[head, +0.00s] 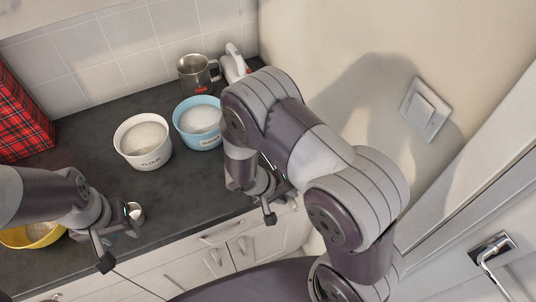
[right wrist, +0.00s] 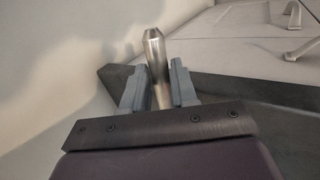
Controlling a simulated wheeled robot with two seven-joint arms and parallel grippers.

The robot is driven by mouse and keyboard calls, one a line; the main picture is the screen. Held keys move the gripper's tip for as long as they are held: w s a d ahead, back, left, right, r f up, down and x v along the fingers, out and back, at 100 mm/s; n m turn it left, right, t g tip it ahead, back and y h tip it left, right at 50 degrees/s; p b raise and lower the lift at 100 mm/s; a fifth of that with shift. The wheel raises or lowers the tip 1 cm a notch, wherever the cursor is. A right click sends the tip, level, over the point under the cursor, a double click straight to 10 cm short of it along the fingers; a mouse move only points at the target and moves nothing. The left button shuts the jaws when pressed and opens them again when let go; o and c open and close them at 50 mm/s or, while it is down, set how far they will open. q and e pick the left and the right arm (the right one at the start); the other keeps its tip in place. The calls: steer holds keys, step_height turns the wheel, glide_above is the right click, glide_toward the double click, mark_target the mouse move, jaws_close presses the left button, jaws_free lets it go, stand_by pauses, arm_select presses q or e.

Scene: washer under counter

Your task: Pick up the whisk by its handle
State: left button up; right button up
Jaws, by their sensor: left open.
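The metal handle (right wrist: 153,48) of what looks like the whisk stands between the fingers of my right gripper (right wrist: 160,88) in the right wrist view. Little gap shows beside the handle, but I cannot tell if both fingers press on it. In the head view my right gripper (head: 281,207) is over the counter's front edge at the right, and my arm hides most of the whisk there. My left gripper (head: 120,243) is open over the counter's front edge at the left.
On the dark counter (head: 95,130) stand a white flour bowl (head: 143,158), a blue sugar bowl (head: 199,143), a steel mug (head: 192,75) and a red tartan item (head: 22,125). A yellow bowl (head: 35,238) is partly behind my left arm. A wall with a switch (head: 425,108) bounds the right.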

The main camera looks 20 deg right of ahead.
jaws_close()
steer(key=shift+r, duration=0.1)
